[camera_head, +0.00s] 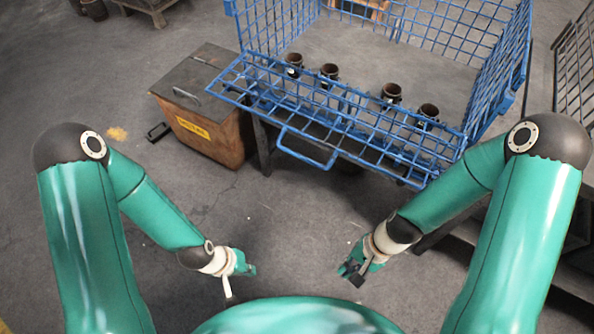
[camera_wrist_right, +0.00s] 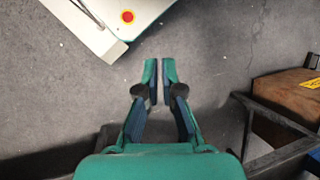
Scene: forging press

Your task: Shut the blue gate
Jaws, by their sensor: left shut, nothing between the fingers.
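The blue gate (camera_head: 350,115) is the mesh front panel of a blue wire crate (camera_head: 400,20). It is folded down and out toward me, leaving the crate's front open. A blue loop handle (camera_head: 305,150) sticks out from its near edge. My left gripper (camera_head: 247,267) is shut and empty, low in front of the gate and apart from it. My right gripper (camera_head: 352,270) is also apart from the gate, low and to the right. In the right wrist view its fingers (camera_wrist_right: 159,80) are slightly apart, with bare floor between them.
Several dark cylindrical parts (camera_head: 329,75) stand in the crate behind the gate. A brown box (camera_head: 210,130) with a grey lid and yellow label stands left of the gate. Another mesh rack (camera_head: 575,65) is at the far right. Concrete floor (camera_head: 290,230) lies open before the gate.

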